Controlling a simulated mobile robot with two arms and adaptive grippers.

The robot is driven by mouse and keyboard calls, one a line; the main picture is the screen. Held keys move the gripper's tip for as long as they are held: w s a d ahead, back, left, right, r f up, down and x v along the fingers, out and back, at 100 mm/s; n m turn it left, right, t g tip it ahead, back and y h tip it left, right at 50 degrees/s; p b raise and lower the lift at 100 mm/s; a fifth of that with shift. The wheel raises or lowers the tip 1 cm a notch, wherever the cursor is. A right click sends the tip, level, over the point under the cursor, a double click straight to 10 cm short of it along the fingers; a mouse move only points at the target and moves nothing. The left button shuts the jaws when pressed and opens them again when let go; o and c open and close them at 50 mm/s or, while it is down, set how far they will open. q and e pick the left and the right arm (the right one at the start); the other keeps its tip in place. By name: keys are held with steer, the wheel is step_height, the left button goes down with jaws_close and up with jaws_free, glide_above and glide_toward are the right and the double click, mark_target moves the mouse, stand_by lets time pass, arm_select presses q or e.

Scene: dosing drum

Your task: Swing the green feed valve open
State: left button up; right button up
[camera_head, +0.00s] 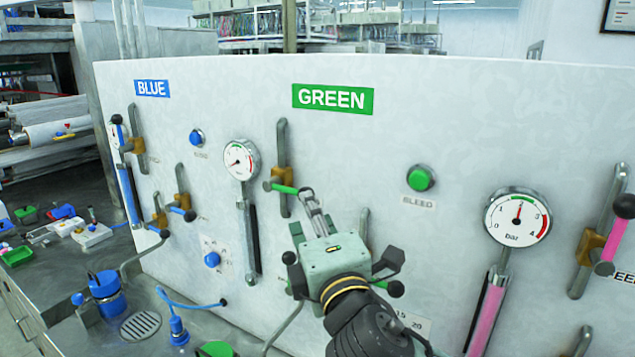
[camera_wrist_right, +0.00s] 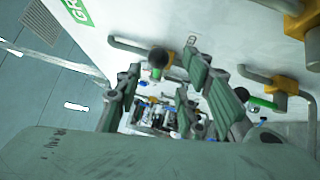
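Under the GREEN sign (camera_head: 333,99), a valve with a brass-coloured body (camera_head: 283,176) sits on a vertical pipe. Its green lever (camera_head: 285,189) sticks out to the right, its end close to my gripper's fingers. My right gripper (camera_head: 313,205) is in front of the panel, just right of this lever. In the right wrist view my right gripper (camera_wrist_right: 168,88) has its fingers apart, and a black knob (camera_wrist_right: 158,57) shows between them. Whether the fingers touch the lever cannot be told. A second green lever (camera_wrist_right: 262,102) shows right of the fingers there. My left gripper is out of view.
A gauge (camera_head: 240,160) is left of the valve and a larger gauge (camera_head: 516,219) is to the right. A green bleed button (camera_head: 421,178) sits between. Blue-side valves (camera_head: 181,200) are at the left. A pink-handled lever (camera_head: 612,245) is at the right edge.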

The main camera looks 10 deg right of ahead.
mark_target(289, 191)
steer(key=p+x, duration=0.3)
steer(key=x, duration=0.4)
steer(key=shift+w+a+r, duration=0.1)
steer(key=shift+w, duration=0.15)
steer(key=shift+c, duration=0.2)
steer(key=c, duration=0.4)
jaws_close()
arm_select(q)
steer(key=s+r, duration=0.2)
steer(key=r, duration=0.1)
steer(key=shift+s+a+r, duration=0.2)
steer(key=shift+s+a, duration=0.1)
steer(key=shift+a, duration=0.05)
